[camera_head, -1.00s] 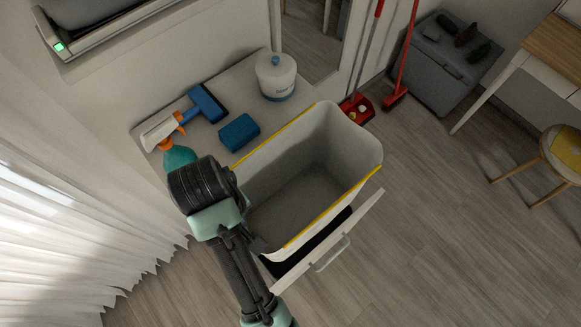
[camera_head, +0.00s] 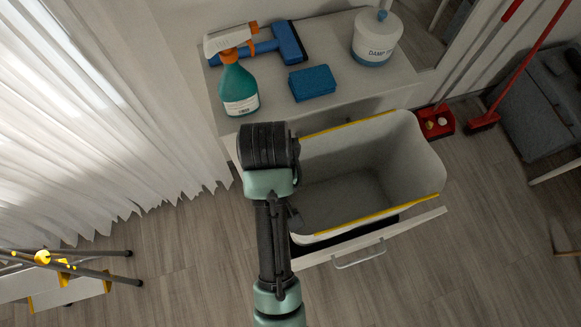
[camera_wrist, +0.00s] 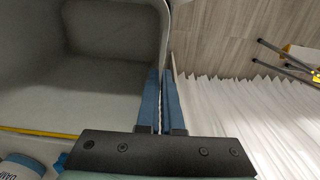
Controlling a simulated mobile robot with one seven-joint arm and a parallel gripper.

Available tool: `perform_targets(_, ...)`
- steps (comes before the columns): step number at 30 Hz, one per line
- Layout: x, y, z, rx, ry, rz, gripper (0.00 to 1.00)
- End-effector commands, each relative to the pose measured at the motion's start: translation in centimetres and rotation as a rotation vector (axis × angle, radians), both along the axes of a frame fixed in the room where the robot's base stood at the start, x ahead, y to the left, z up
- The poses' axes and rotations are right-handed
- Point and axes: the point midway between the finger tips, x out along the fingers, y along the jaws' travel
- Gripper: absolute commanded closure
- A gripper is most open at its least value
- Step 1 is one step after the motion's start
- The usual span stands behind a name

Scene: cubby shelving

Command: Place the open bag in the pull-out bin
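The open bag (camera_head: 416,154) is a pale grey, box-shaped liner with yellow edging, open at the top. It sits in the pull-out bin, whose white drawer front (camera_head: 413,223) with a metal handle is pulled out. A dark strip shows between bag and drawer front. In the wrist view, the bag's inside (camera_wrist: 105,85) fills the left half. My gripper (camera_wrist: 162,72) has its two blue fingers close together, one on each side of the bag's thin wall, pinching it. In the head view, my arm hides the fingers at the bag's left end.
A red dustpan (camera_head: 436,122) and broom are right. White curtains (camera_head: 95,120) hang left. Front floor is clear.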

Motion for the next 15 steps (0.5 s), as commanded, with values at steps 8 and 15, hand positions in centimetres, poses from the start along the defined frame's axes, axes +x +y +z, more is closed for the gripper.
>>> perform_targets(8,0.0,0.0,-5.8,0.000,0.000,0.000,1.00)
perform_targets(15,-0.2,0.0,-11.7,-0.001,0.006,0.000,1.00)
